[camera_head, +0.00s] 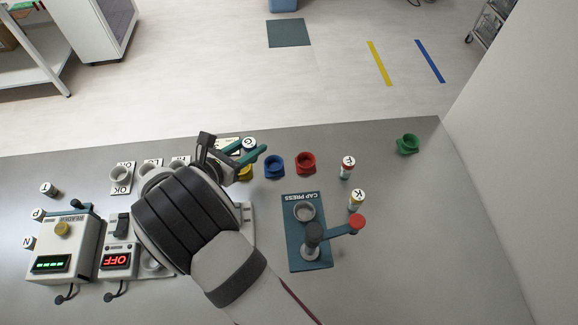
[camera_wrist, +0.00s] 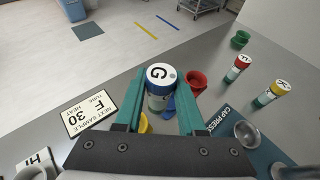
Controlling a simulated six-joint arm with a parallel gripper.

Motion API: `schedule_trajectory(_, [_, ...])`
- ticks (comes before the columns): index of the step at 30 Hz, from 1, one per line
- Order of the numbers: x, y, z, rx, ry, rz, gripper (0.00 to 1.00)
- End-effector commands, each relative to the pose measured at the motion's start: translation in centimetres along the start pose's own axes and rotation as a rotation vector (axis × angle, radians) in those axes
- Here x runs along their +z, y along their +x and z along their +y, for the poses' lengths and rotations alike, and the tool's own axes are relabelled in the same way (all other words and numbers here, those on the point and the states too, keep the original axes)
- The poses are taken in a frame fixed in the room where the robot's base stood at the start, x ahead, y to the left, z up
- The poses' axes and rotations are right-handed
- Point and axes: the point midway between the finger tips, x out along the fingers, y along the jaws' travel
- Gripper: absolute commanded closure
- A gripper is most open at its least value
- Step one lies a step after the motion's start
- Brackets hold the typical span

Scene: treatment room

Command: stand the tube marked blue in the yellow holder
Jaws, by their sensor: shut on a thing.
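My gripper (camera_wrist: 158,84) is shut on a capped tube (camera_wrist: 160,88) with a white top lettered G and a blue band under the cap. The tube also shows between the teal fingers in the head view (camera_head: 249,143) and looks upright. The yellow holder (camera_head: 246,174) is partly hidden behind my gripper in the head view. In the wrist view a part of the yellow holder (camera_wrist: 146,123) shows below the tube, by the left finger. I cannot tell whether the tube's lower end touches the holder.
A blue holder (camera_head: 274,167) and a red holder (camera_head: 305,163) stand to the right, a green holder (camera_head: 407,144) farther off. Two other tubes (camera_head: 347,168) (camera_head: 356,201) stand near the cap press (camera_head: 307,260). A reader (camera_head: 62,245) and a display box (camera_head: 118,262) are at left.

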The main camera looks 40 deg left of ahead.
Motion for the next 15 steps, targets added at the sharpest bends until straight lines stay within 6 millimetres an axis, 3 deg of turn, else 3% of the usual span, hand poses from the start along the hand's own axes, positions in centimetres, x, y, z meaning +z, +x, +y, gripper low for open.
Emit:
schedule_trajectory(3, [-0.8,-0.3,3.0,0.103,-0.052,-0.002,1.0])
schedule_trajectory(5, [-1.1,-0.4,3.7,0.128,-0.066,-0.002,1.0])
schedule_trajectory(15, [-4.8,1.1,3.9,0.137,-0.072,-0.003,1.0])
